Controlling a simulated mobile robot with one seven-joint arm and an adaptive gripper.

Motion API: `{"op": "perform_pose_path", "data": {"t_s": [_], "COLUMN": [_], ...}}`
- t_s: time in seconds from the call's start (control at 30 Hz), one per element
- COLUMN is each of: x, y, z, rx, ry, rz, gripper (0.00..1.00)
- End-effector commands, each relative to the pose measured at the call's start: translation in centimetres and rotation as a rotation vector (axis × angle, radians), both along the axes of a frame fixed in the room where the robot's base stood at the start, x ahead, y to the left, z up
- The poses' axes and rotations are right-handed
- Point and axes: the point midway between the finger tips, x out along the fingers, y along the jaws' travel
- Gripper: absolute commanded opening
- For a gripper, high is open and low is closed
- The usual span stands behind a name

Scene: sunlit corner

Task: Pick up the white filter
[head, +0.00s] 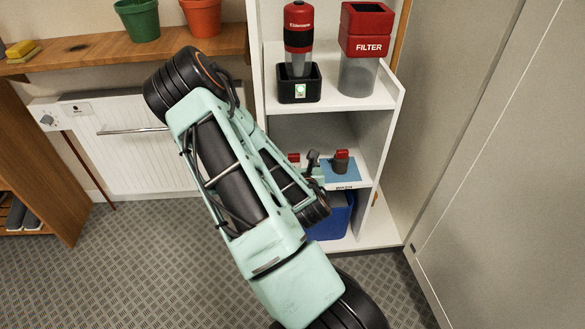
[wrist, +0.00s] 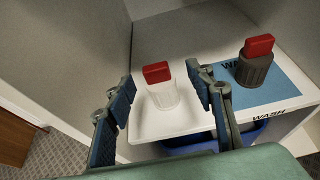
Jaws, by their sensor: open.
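The white filter (wrist: 163,97), with a red block-shaped top, stands upright on the white middle shelf in the wrist view. In the head view only its red top (head: 293,157) shows, behind my arm. My gripper (wrist: 160,76) is open and empty. In the wrist view its two fingers frame the white filter on the left and right, with visible gaps. I cannot tell whether the fingertips are level with it or still short of it.
A dark grey filter (wrist: 256,68) with a red top stands on the blue WASH mat (wrist: 288,88) to the right. Shelf walls rise behind and at the left. A blue bin (head: 335,218) sits below. A FILTER container (head: 358,75) and a red-black device (head: 298,40) stand on the upper shelf.

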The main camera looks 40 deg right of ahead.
Motion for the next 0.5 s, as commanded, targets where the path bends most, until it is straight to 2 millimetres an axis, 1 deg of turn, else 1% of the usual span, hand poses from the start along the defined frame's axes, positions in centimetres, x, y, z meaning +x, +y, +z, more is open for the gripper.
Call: {"op": "perform_pose_path", "data": {"t_s": [0.03,0.23,0.4,0.5], "x": [0.5,1.6,3.9,4.9], "y": [-0.3,-0.8,-1.5,-2.2], "z": [-0.3,-0.9,-2.2,-2.6], "rx": [0.0,0.001,0.003,0.001], "ry": [0.0,-0.001,-0.003,-0.001], "rz": [0.0,-0.002,-0.002,-0.002], "gripper": [0.49,0.49,0.49,0.49]}}
